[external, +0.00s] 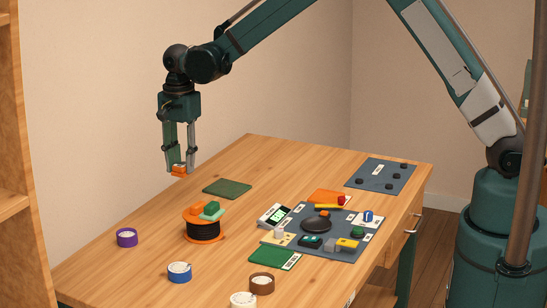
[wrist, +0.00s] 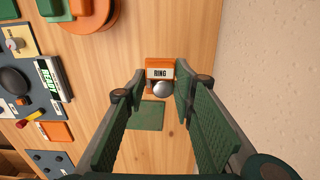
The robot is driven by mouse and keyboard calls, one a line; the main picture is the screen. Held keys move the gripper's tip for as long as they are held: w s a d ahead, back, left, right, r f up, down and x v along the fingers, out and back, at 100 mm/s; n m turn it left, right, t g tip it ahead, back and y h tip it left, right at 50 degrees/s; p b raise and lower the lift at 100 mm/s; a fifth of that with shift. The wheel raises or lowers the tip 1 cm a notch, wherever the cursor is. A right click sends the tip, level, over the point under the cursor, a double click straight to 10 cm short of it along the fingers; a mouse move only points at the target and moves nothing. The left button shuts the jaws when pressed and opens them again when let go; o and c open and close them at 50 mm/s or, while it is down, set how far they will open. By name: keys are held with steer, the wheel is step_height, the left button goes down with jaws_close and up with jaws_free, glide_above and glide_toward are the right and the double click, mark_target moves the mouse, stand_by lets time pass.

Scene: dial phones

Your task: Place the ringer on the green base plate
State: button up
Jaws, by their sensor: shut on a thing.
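The ringer (external: 179,170) is an orange block. In the wrist view the ringer (wrist: 160,72) shows a white RING label and a silver dome. My gripper (external: 179,165) points down and is shut on it, holding it in the air near the table's back left edge. In the wrist view the ringer sits between the fingertips of my gripper (wrist: 158,82). A bare dark green plate (external: 228,188) lies flat on the table to the right of and below the ringer; the wrist view also shows this plate (wrist: 147,116). A brighter green plate (external: 275,259) with a white label lies nearer the front.
An orange and black spool (external: 203,230) with blocks on top stands left of a grey board (external: 352,216) crowded with phone parts. Another grey board (external: 381,176) lies at the back right. Several tape rolls, one purple (external: 127,238), are at the front left. Wood around the dark green plate is clear.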

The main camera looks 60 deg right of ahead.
glide_above(227, 187)
steer(key=shift+r, duration=0.2)
steer(key=shift+f, duration=0.1)
steer(key=shift+f, duration=3.05)
steer(key=shift+f, duration=0.15)
steer(key=shift+f+b, duration=0.35)
steer(key=shift+f, duration=1.4)
steer(key=shift+f, duration=0.15)
steer(key=o, duration=1)
